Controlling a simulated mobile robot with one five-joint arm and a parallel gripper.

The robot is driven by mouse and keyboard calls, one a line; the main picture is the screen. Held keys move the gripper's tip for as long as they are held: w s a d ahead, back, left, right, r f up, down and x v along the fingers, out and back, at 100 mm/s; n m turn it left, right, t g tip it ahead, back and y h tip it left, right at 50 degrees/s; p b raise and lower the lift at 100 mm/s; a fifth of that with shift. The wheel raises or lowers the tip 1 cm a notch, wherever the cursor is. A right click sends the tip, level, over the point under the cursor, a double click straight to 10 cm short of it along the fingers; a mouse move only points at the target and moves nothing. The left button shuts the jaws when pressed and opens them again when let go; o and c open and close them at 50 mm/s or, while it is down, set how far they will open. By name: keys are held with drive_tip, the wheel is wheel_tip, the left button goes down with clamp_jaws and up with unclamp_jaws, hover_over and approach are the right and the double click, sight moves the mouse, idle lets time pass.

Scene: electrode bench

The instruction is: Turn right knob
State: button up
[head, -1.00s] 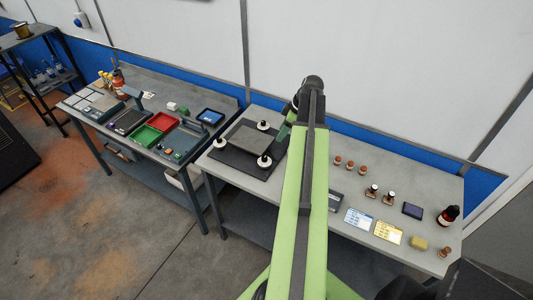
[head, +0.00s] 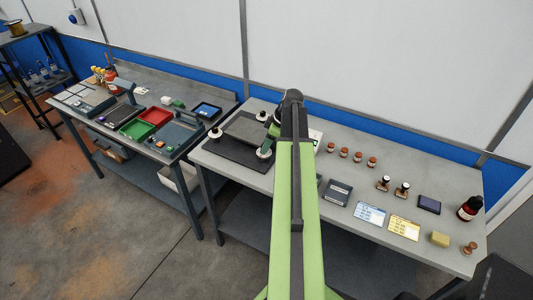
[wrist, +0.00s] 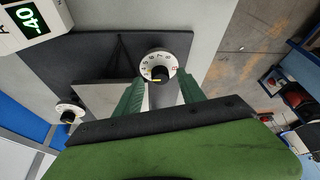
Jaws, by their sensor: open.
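A white dial knob with a black centre and a yellow mark (wrist: 157,66) sits between my gripper's green fingers in the wrist view, near their tips. My gripper (wrist: 158,88) is open around it; contact cannot be told. In the head view my gripper (head: 268,142) is low over the dark board (head: 236,154), close to its front right knob (head: 264,154). A left knob (head: 215,132) stands at the board's left edge. Another knob (wrist: 68,112) shows at the left in the wrist view. A grey plate (head: 243,129) lies on the board between the knobs.
A white unit with a green digit display (wrist: 38,20) is beside the board. To its right on the bench are a dark scale-like box (head: 337,193), cards (head: 370,214), stamps (head: 383,183) and a red-labelled bottle (head: 469,208). A second bench with trays (head: 154,116) stands left.

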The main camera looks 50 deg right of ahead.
drive_tip(key=shift+w+a+f, duration=0.1)
drive_tip(key=shift+w+f, duration=0.05)
drive_tip(key=shift+f, duration=0.3)
drive_tip(key=shift+c, duration=0.5)
